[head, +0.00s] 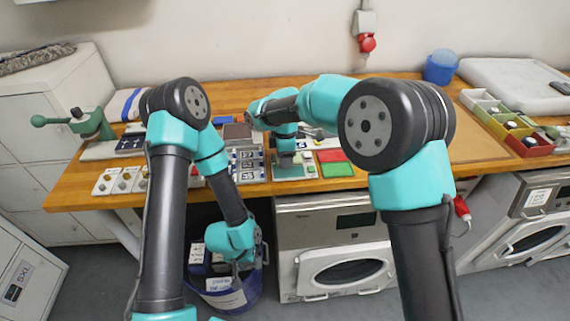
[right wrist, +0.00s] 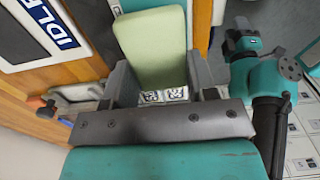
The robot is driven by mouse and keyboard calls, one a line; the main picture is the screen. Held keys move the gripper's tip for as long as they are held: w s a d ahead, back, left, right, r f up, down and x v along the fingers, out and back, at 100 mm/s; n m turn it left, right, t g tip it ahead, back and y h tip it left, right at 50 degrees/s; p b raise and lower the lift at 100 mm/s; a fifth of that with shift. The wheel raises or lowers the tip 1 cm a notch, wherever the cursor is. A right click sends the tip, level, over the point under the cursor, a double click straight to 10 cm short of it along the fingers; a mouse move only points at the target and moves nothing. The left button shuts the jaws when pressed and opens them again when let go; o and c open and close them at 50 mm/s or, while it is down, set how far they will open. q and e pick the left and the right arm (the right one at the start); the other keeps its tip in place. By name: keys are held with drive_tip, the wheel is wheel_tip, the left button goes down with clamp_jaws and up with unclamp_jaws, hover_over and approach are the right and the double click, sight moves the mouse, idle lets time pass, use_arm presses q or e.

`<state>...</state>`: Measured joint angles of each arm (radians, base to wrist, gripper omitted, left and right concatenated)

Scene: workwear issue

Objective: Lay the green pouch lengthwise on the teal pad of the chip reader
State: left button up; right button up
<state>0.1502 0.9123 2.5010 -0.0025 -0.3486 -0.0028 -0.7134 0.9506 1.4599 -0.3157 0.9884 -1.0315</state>
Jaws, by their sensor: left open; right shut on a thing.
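The light green pouch (right wrist: 152,48) is held between the fingers of my right gripper (right wrist: 160,88), its long side pointing away from the gripper. In the head view my right gripper (head: 285,150) is over the bench, close to a grey device with a teal face (head: 292,171), which looks like the chip reader. Most of its pad is hidden by my gripper, and I cannot tell whether the pouch touches it. A screen reading IDLE (right wrist: 52,28) shows in the right wrist view. My left gripper (head: 243,256) is open and empty, low by the blue bin.
The blue bin (head: 240,300) holds labelled boxes below the bench edge. A green pad (head: 336,170) and a red pad (head: 329,155) lie right of the device. Label trays (head: 247,165) stand left of it. A green press (head: 92,124) is at far left, coloured bins (head: 528,146) at far right.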

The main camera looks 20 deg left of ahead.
drive_tip(key=shift+f, duration=1.7)
drive_tip(key=shift+f, duration=0.15)
drive_tip(key=o, duration=0.9)
wheel_tip(320, 180, up, 12)
drive_tip(key=shift+r, duration=0.15)
